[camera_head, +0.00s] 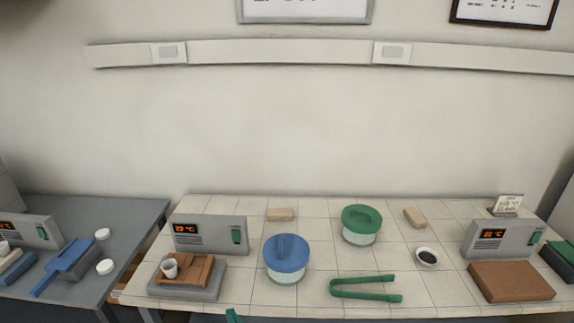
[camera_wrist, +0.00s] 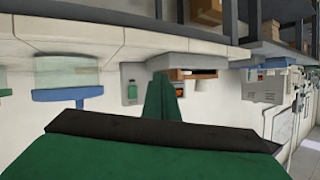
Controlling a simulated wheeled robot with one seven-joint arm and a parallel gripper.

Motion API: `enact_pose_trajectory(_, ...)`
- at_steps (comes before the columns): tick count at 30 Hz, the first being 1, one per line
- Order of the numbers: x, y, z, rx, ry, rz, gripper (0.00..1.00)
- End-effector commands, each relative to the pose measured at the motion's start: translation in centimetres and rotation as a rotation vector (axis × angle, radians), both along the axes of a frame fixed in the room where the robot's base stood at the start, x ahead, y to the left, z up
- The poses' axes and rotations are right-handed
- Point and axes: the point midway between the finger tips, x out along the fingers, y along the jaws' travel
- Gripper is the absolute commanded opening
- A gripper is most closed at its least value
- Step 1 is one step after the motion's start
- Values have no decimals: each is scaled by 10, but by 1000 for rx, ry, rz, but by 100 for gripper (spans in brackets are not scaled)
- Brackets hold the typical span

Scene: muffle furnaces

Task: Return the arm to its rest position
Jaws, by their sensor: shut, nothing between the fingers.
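My gripper (camera_wrist: 165,98) shows in the wrist view as green, tapered fingers held together, with nothing between them. Its wide green body with a black edge fills the bottom of that view. In the head view only a small green tip (camera_head: 233,316) shows at the bottom edge, in front of the tiled table (camera_head: 225,294). The rest of my arm is out of view. The wrist view is upside down, and the fingers overlap a furnace with an orange display (camera_wrist: 206,74); I cannot tell the distance.
The table holds a blue-lidded jar (camera_head: 286,254), a green-lidded jar (camera_head: 361,222), green tongs (camera_head: 366,290), a dark-filled dish (camera_head: 427,257) and two grey furnaces (camera_head: 205,245) (camera_head: 490,240). A grey table (camera_head: 120,215) stands left.

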Motion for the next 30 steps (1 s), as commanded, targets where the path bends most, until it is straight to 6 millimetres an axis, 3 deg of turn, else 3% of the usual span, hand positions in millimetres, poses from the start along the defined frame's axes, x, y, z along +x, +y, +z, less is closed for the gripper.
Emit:
enact_pose_trajectory(5,-35,-20,-31,10,3,-70,0)
enact_pose_trajectory(15,-133,-71,-75,4,-26,-234,0)
enact_pose_trajectory(22,-205,-103,-82,-24,-56,-323,0)
enact_pose_trajectory(30,-288,-133,-67,-69,-100,-393,0)
